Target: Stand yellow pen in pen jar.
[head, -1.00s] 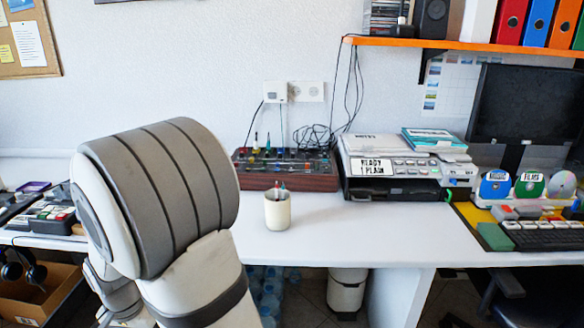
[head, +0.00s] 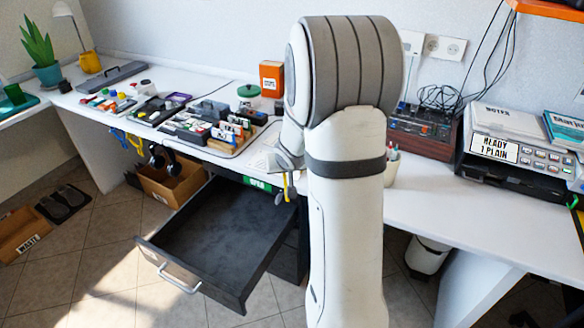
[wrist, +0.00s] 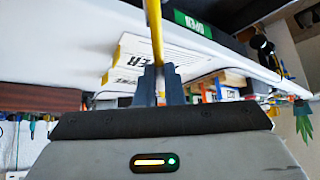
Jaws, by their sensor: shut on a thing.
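The yellow pen (wrist: 156,32) is held between the two dark fingers of my gripper (wrist: 159,84) in the wrist view. In the head view the pen (head: 286,187) hangs below my gripper (head: 288,163), in front of the desk's edge and near the open drawer. The pen jar (head: 391,171) is a cream cup with a few pens in it, standing on the desk to the right. My arm hides part of the jar.
An open, dark, empty-looking drawer (head: 215,228) juts out below the desk on the left. A tray of small items (head: 213,135) lies on the desk. A mixer box (head: 424,131) and a printer (head: 510,155) stand to the right of my arm.

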